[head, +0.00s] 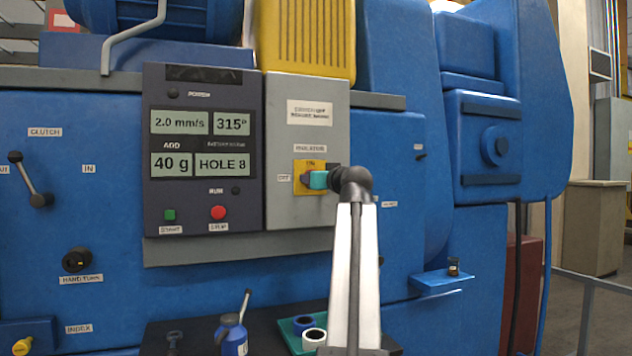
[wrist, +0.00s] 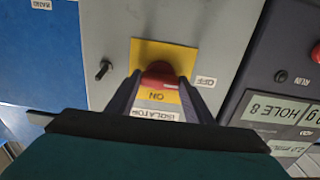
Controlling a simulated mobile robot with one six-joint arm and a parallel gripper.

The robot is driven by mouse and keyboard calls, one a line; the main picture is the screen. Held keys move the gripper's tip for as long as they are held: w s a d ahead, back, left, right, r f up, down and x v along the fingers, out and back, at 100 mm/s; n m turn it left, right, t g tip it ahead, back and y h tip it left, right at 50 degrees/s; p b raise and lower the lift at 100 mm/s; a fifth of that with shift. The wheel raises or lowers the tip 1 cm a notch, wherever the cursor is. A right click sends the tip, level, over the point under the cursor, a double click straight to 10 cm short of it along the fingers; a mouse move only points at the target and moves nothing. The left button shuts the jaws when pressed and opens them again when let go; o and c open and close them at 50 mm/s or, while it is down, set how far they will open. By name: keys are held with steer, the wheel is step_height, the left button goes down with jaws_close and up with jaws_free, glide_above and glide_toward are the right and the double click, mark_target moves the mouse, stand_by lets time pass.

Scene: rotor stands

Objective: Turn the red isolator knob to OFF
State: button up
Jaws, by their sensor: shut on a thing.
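The red isolator knob (wrist: 157,78) sits on a yellow plate (wrist: 178,54) on the grey isolator box. The ON mark (wrist: 157,97) is on the plate, on the ISOLATOR label side. The OFF label (wrist: 206,81) is beside the plate, on the display panel side; in the head view it is left of the plate (head: 312,164). My gripper (head: 309,180) reaches the plate from the right, hiding most of the knob in the head view. In the wrist view its two fingers are shut on the knob from both sides. A pale line shows on the knob; I cannot tell its exact setting.
The display panel (head: 203,135) with START and STOP buttons stands left of the grey box (head: 293,93). A small black lever (wrist: 103,71) sticks out beside the plate.

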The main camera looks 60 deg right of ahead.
steer(key=o, duration=1)
steer(key=shift+o, duration=0.2)
steer(key=shift+s, duration=0.1)
steer(key=v, duration=1.3)
steer(key=shift+s+a, duration=0.25)
steer(key=shift+a, duration=0.05)
